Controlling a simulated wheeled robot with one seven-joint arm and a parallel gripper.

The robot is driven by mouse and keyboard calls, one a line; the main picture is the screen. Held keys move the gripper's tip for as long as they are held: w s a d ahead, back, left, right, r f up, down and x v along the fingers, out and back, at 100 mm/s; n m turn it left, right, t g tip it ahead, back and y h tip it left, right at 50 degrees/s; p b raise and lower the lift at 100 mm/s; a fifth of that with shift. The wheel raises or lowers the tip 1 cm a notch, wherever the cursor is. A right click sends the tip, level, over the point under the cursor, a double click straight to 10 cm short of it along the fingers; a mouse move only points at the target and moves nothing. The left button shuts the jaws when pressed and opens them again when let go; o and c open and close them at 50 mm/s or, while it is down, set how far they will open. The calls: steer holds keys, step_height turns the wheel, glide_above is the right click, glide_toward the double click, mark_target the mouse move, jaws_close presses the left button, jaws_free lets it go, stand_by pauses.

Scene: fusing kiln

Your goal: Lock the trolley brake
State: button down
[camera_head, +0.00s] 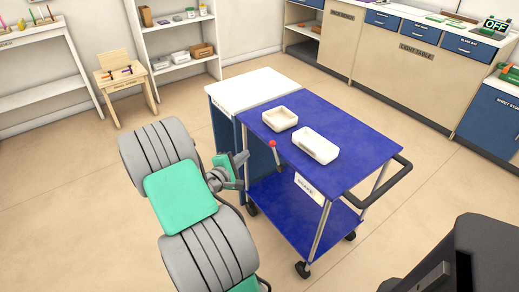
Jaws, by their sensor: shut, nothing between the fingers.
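The trolley (350,140) is blue, with a top shelf, a lower shelf and castors, and stands in the middle of the room. A lever with a red knob (272,144) rises on its left side, near a white label (309,189) too small to read surely. My gripper (242,170) is shut and empty, to the left of the lever and a little lower in the picture. It appears apart from the lever, though the depth between them is hard to judge. My arm comes up from the lower left.
Two pale trays (316,146) sit on the trolley top. A white-topped cabinet (252,89) stands against the trolley's far left side, close behind my gripper. A dark handle (388,182) sticks out at the trolley's right. Floor is clear in front and to the left.

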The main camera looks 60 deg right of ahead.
mark_target(276, 156)
steer(key=x, duration=1)
steer(key=shift+s+b, duration=0.15)
steer(key=shift+b, duration=0.2)
steer(key=s, duration=0.1)
steer(key=s+a+r, duration=0.1)
steer(key=s, duration=0.1)
steer(key=shift+s+a+r, duration=0.15)
steer(key=shift+r, duration=0.25)
steer(key=shift+s, duration=0.15)
